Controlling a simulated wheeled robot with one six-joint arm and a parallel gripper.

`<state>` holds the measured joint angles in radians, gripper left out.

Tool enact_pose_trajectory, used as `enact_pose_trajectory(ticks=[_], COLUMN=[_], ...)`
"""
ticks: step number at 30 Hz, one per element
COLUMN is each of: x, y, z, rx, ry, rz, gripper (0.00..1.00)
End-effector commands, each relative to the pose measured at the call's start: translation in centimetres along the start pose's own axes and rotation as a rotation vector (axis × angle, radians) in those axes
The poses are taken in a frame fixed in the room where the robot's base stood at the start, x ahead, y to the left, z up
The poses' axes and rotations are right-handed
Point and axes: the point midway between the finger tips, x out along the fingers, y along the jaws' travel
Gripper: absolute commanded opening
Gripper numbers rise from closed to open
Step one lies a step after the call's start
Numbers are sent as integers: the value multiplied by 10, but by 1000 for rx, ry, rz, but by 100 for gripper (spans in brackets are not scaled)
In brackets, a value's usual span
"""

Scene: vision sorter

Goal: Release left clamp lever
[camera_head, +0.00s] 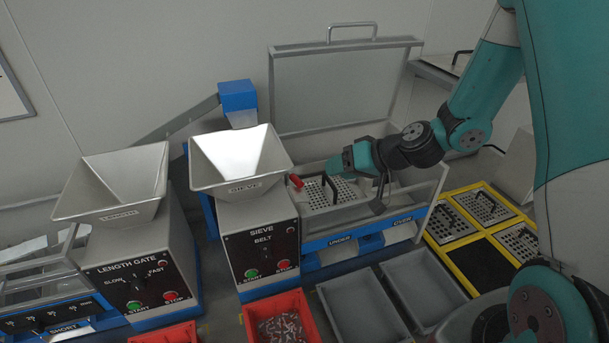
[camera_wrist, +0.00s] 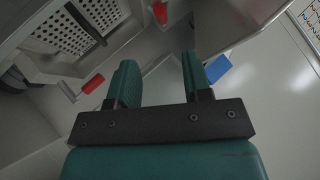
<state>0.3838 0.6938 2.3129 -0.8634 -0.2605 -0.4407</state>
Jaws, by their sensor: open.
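A red-tipped clamp lever (camera_head: 297,182) shows at the left end of the sieve box (camera_head: 400,215), close to the perforated sieve plate (camera_head: 320,194) with its black handle. My gripper (camera_head: 333,165) is open and empty, above the plate and right of this lever. In the wrist view, my gripper's (camera_wrist: 158,78) two fingers are apart with nothing between them. One red lever grip (camera_wrist: 93,83) lies left of the fingers, and another red grip (camera_wrist: 160,12) is beyond them near the top edge. I cannot tell which of the two is the left lever.
The sieve box's lid (camera_head: 345,90) stands raised behind. The sieve hopper (camera_head: 240,160) and its control box (camera_head: 262,245) are close on the left. Grey bins (camera_head: 425,290) and a red bin (camera_head: 262,305) stand in front. A yellow rack (camera_head: 455,243) holds spare plates at right.

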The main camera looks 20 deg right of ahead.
Motion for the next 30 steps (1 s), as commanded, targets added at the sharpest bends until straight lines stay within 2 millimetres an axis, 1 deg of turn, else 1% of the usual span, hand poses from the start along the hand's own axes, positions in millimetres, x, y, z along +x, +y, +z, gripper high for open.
enact_pose_trajectory(ticks=[3,9,12,15,21,28,29,30], x=[27,71,88,101,113,114,114,114], y=[-4,-3,-3,-2,-1,-1,-1,-1], z=[-1,-1,0,-1,0,0,0,0], rx=[-1,-1,-1,-1,0,0,0,0], ry=[-6,-5,-4,-3,-1,-1,-1,-1], rz=[-4,-3,-2,-2,-1,-1,-1,-1], gripper=[45,45,45,45,45,45,43,34])
